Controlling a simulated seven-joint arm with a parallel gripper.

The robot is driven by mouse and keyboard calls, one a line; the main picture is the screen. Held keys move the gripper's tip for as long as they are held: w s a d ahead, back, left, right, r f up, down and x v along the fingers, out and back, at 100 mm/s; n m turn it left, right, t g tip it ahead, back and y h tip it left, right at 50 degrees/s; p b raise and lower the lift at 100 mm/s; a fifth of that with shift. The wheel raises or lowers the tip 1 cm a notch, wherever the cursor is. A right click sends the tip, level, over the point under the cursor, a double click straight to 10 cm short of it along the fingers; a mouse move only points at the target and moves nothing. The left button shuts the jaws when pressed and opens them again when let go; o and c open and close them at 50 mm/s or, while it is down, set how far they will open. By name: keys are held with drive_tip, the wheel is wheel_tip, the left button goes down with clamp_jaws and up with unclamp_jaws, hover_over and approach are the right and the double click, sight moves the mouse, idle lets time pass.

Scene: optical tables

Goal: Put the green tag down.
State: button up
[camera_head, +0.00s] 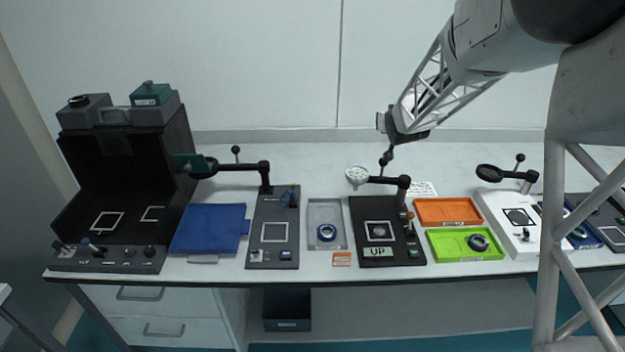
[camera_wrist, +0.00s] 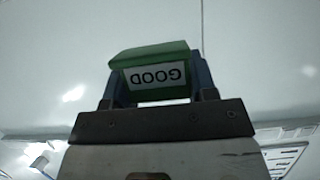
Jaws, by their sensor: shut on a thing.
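The green tag (camera_wrist: 152,60) shows in the wrist view with a white label reading GOOD, upside down in the picture. My gripper (camera_wrist: 155,88) is shut on it, with a finger at each side. In the head view my gripper (camera_head: 384,122) is raised well above the table, in front of the wall. The tag cannot be made out there.
Below my gripper stand black magnifier arms (camera_head: 388,181). An orange tray (camera_head: 450,204) and a lime green tray (camera_head: 440,250) lie right of the black station (camera_head: 357,225). The back table strip is mostly clear.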

drive_tip(key=shift+n+y, duration=0.3)
drive_tip(key=shift+y, duration=0.1)
drive_tip(key=s+a+f, duration=0.2)
drive_tip(key=s+a, duration=0.1)
drive_tip(key=s+a+f, duration=0.2)
drive_tip(key=s+a, duration=0.1)
drive_tip(key=a, duration=0.1)
drive_tip(key=s+a+f, duration=0.2)
drive_tip(key=s+a, duration=0.1)
drive_tip(key=shift+s+a+f, duration=0.15)
drive_tip(key=shift+s+a, duration=0.05)
drive_tip(key=shift+a, duration=0.2)
drive_tip(key=s+a+f, duration=0.5)
drive_tip(key=s+a, duration=0.2)
drive_tip(key=s, duration=0.4)
drive_tip(key=s+f, duration=0.4)
drive_tip(key=s, duration=0.8)
drive_tip(key=s+f, duration=0.5)
drive_tip(key=s, duration=0.7)
drive_tip(key=shift+a+h, duration=0.4)
drive_tip(key=shift+w, duration=0.1)
drive_tip(key=w+a, duration=0.1)
drive_tip(key=w, duration=0.3)
drive_tip(key=w+a+f, duration=0.1)
drive_tip(key=w, duration=0.4)
drive_tip(key=w+a, duration=0.1)
drive_tip(key=w, duration=0.3)
drive_tip(key=shift+w+a+f, duration=0.15)
drive_tip(key=shift+w+a, duration=0.2)
